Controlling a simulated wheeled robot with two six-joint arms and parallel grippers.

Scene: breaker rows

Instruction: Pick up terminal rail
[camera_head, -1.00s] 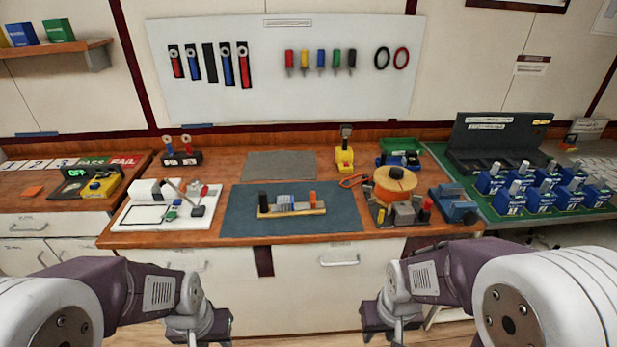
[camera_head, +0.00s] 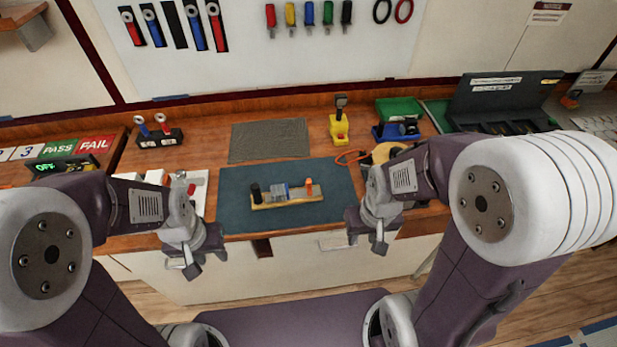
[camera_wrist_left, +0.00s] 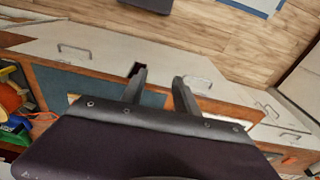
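The terminal rail (camera_head: 287,196) lies on the dark blue mat (camera_head: 235,215) at the middle of the workbench. It has a pale yellow base with a black block at its left end, grey-blue blocks in the middle and an orange block towards its right. My left gripper (camera_head: 186,266) is in front of the bench edge, left of and nearer than the rail, not touching it. In the left wrist view its two fingers (camera_wrist_left: 158,76) stand apart with nothing between them. My right gripper (camera_head: 366,240) is near the front edge, right of the rail; its fingers look apart and empty.
A grey mat (camera_head: 268,140) lies behind the blue mat. A white board (camera_head: 202,200) is on the left, partly behind my left arm. A yellow tool stand (camera_head: 339,128), an orange loop (camera_head: 350,157) and a green bin (camera_head: 399,107) are at the back right.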

